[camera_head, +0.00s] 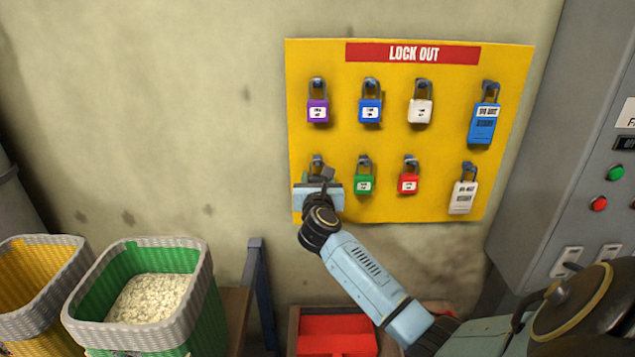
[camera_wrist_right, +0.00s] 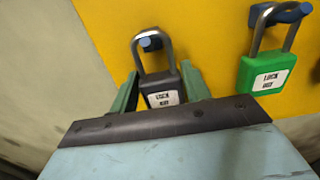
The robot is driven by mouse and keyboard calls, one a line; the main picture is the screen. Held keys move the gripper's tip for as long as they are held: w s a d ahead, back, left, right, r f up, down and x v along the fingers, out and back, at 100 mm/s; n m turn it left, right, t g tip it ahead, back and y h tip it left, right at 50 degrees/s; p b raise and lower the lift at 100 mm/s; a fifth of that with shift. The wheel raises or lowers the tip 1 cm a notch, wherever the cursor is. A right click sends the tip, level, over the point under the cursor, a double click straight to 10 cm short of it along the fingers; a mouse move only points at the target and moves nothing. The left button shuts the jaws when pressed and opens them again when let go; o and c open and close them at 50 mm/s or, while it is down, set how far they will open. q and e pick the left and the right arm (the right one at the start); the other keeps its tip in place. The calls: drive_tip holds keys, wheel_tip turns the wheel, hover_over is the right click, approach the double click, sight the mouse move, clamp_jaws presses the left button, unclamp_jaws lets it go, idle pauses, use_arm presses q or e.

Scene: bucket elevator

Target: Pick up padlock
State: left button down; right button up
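Several padlocks hang on hooks on a yellow lock-out board (camera_head: 391,205). The black padlock (camera_wrist_right: 161,84) hangs by its shackle from a blue hook at the lower left of the board; my gripper mostly hides it in the head view. My right gripper (camera_head: 322,180) is at this padlock. In the right wrist view, the green fingers of the gripper (camera_wrist_right: 160,85) stand on both sides of its body. Whether they press on it is not clear. My left gripper is not in view.
A green padlock (camera_head: 364,184) hangs close to the right of the black one, with a red padlock (camera_head: 408,183) beyond it. A grey control cabinet (camera_head: 555,150) stands at right. Below are a green basket (camera_head: 200,300) and a red bin (camera_head: 335,335).

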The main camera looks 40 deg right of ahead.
drive_tip(key=c, duration=0.6)
drive_tip(key=shift+o, duration=0.2)
drive_tip(key=shift+r, duration=0.15)
drive_tip(key=shift+r, duration=0.65)
drive_tip(key=b+v, duration=0.1)
drive_tip(key=v, duration=1.7)
drive_tip(key=s+a+f+n+t+y+b, duration=0.1)
drive_tip(key=a+f+n+t+y+b, duration=0.3)
drive_tip(key=a, duration=1.2)
wheel_tip(320, 180, down, 9)
drive_tip(key=n+y+b, duration=0.4)
drive_tip(key=y, duration=0.3)
drive_tip(key=shift+a+y, duration=0.2)
drive_tip(key=shift+y, duration=0.1)
drive_tip(key=shift+f, duration=0.15)
